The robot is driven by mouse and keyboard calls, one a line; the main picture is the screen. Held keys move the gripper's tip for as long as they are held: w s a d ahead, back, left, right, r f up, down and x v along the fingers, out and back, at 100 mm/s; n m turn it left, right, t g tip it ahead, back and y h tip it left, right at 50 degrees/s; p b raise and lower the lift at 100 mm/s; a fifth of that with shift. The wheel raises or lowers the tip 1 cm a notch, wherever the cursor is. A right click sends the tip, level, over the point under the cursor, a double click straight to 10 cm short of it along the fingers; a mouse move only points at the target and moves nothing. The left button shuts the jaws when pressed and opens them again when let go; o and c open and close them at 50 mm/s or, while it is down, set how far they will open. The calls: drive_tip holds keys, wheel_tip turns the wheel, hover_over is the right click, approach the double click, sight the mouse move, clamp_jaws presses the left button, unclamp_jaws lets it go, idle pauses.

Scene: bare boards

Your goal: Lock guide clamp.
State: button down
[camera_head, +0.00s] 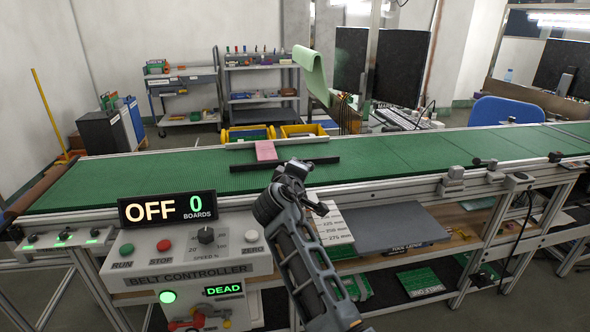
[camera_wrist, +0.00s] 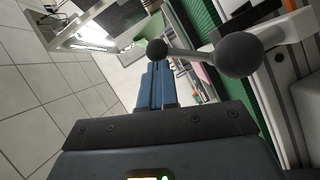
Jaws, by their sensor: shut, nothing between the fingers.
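In the wrist view my gripper (camera_wrist: 155,72) shows as blue-grey fingers pressed together, with nothing between them. Just beyond the fingertips is a grey lever with black ball ends (camera_wrist: 240,55), likely the guide clamp's handle; its far ball lies in line with the tips. I cannot tell whether they touch. In the head view my arm rises in front of the conveyor's near rail and hides that part of the clamp. A black guide bar (camera_head: 325,160) lies across the green belt (camera_head: 375,156).
The belt controller (camera_head: 190,262) stands left of my arm, its display (camera_head: 167,210) reading OFF and 0 boards. A pink block (camera_head: 266,150) sits by the guide bar. Yellow bins (camera_head: 303,130) stand behind the belt. A grey tool mat (camera_head: 400,229) lies on the lower shelf.

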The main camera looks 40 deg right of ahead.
drive_tip(key=d+m+y, duration=0.1)
drive_tip(key=s+d+f+m+y+p, duration=0.1)
drive_tip(key=m, duration=0.1)
drive_tip(key=s+d+f+m+y, duration=0.1)
drive_tip(key=m, duration=0.1)
drive_tip(key=shift+s+d+f+p, duration=0.15)
drive_tip(key=shift+d+p, duration=0.05)
drive_tip(key=shift+p, duration=0.2)
drive_tip(key=shift+s+d+f, duration=0.1)
drive_tip(key=shift+f, duration=0.05)
idle(0.5)
